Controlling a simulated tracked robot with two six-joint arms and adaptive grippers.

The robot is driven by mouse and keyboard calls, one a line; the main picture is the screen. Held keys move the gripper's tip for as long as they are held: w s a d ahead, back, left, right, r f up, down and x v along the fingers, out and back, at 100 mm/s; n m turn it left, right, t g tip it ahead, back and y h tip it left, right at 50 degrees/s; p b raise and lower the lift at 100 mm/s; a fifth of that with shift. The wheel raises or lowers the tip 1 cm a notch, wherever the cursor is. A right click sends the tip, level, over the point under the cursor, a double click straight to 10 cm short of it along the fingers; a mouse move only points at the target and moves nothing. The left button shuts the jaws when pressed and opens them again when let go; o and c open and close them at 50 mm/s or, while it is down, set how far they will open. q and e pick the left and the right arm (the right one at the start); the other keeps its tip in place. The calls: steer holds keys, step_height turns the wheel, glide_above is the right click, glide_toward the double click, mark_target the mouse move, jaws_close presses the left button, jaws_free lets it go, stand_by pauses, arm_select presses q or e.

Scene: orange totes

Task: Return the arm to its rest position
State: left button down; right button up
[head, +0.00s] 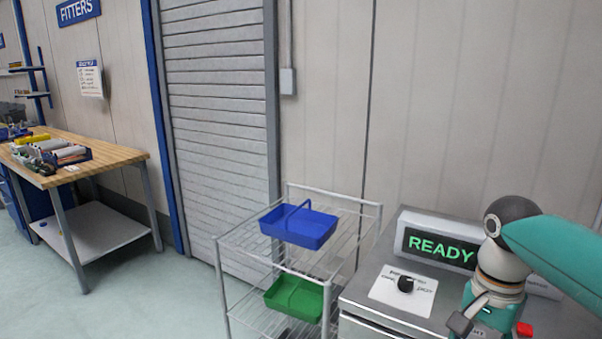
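My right arm comes in from the right edge, with a teal link and a grey wrist joint. Its gripper (490,322) hangs low at the bottom right, in front of the steel cabinet (372,306). One grey finger link with a dark pad sticks out to the left. The other finger is not clearly visible, so I cannot tell the opening. I see nothing held in it. My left arm and gripper are not in view.
A lit READY display (440,247) and a black knob (405,284) are on the cabinet, close to my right arm. A wire cart (333,192) left of it holds a blue tray (315,238) and a green tray (293,311). A wooden workbench (115,155) stands far left, with open floor in front.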

steer(key=s+a+f+n+g+y, duration=0.1)
steer(key=s+a+f+g, duration=0.15)
steer(key=f, duration=0.85)
steer(key=s+a+f+n+g, duration=0.1)
steer(key=s+a+f+g, duration=0.15)
steer(key=f, duration=0.85)
steer(key=s+a+f+n+t+y+p, duration=0.1)
steer(key=s+a+f+n+y, duration=0.1)
steer(key=s+a+f, duration=0.45)
steer(key=s+a+f+n+y, duration=0.15)
steer(key=s+a+f, duration=0.25)
steer(key=s+f, duration=0.5)
steer(key=w+f+n+t, duration=0.3)
steer(key=w+f+t, duration=0.1)
steer(key=w, duration=0.3)
steer(key=shift+d+n+t, duration=0.2)
steer(key=shift+n+t, duration=0.15)
steer(key=shift+t, duration=0.25)
steer(key=shift+h, duration=0.25)
steer(key=shift+c, duration=0.2)
